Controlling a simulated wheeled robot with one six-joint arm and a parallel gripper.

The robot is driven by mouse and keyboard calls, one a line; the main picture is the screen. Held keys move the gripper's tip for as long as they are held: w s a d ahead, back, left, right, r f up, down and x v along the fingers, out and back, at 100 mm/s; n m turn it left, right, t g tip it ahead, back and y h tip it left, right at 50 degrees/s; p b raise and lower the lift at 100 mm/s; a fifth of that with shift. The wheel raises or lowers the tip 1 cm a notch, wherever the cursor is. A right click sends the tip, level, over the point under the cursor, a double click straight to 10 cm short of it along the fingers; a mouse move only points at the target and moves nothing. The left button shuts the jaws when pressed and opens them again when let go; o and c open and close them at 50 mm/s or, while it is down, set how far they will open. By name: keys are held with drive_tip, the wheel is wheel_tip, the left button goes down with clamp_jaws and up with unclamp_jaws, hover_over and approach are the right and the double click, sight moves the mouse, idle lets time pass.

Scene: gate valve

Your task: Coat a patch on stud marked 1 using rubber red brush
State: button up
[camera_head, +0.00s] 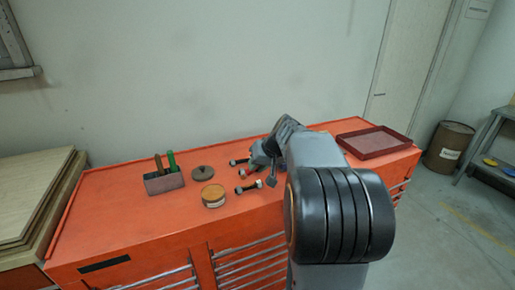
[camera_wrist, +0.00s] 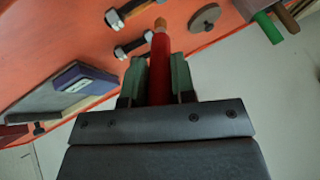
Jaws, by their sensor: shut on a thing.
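In the wrist view my gripper (camera_wrist: 159,72) is shut on a red-handled brush (camera_wrist: 160,50). Its orange-brown tip points away from the fingers, towards the studs. One stud (camera_wrist: 132,46) with dark nuts lies close beside the tip in the picture; another stud (camera_wrist: 132,12) lies beyond it. I cannot tell whether the tip touches either. In the head view two studs lie on the orange cabinet top, a rear one (camera_head: 239,162) and a front one (camera_head: 246,187). No number on them is readable. My arm hides most of the gripper and the brush there.
An open round tin (camera_head: 213,199) with orange contents and a dark round lid (camera_head: 202,173) stand left of the studs. A holder (camera_head: 164,184) with green and brown handles is farther left. A red tray (camera_head: 375,142) lies at the right. A grey-purple object (camera_wrist: 82,77) sits beside the studs.

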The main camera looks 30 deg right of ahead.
drive_tip(key=shift+r+p, duration=1.45)
drive_tip(key=shift+r, duration=1.1)
drive_tip(key=shift+f, duration=0.1)
drive_tip(key=shift+w+a+f+b, duration=0.15)
drive_tip(key=shift+a+b, duration=0.1)
drive_tip(key=shift+a, duration=0.25)
drive_tip(key=shift+a+f+b, duration=0.15)
drive_tip(key=shift+a+b, duration=0.1)
drive_tip(key=shift+a, duration=0.25)
